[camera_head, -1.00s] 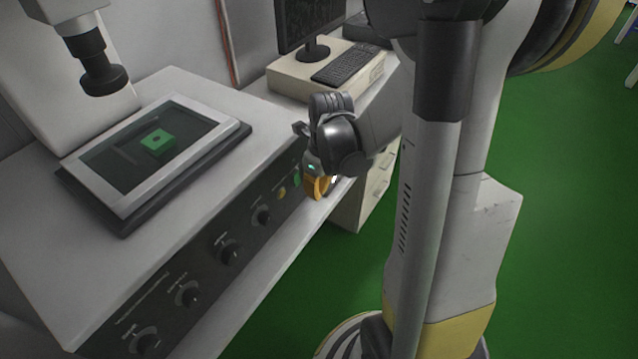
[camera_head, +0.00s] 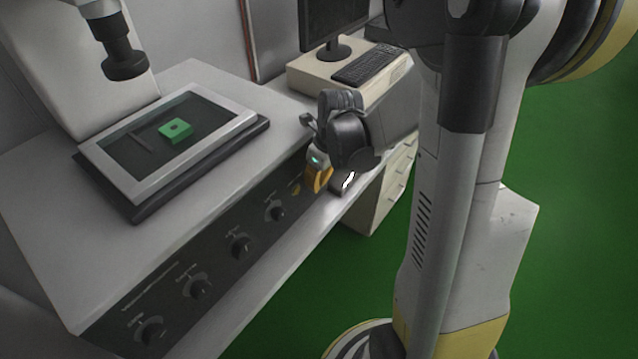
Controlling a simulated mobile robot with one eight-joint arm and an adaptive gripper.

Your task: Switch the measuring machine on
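The measuring machine (camera_head: 60,235) is a pale grey bench unit with a dark front panel (camera_head: 215,262) carrying several black knobs. Its stage (camera_head: 205,150) holds a green block (camera_head: 176,130) under a black lens (camera_head: 124,62). My gripper (camera_head: 318,180), with orange-yellow parts, is at the panel's right end. A small yellow button (camera_head: 297,190) shows just left of it. The panel right of that button is hidden behind my gripper. I cannot tell whether the gripper touches the panel, or whether its fingers are open or shut.
A beige computer case (camera_head: 310,80) with a keyboard (camera_head: 368,64) and a monitor (camera_head: 330,18) stands behind my arm. A drawer cabinet (camera_head: 385,190) is to the right. A pale ledge (camera_head: 262,280) runs below the panel. The green floor (camera_head: 580,200) at right is clear.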

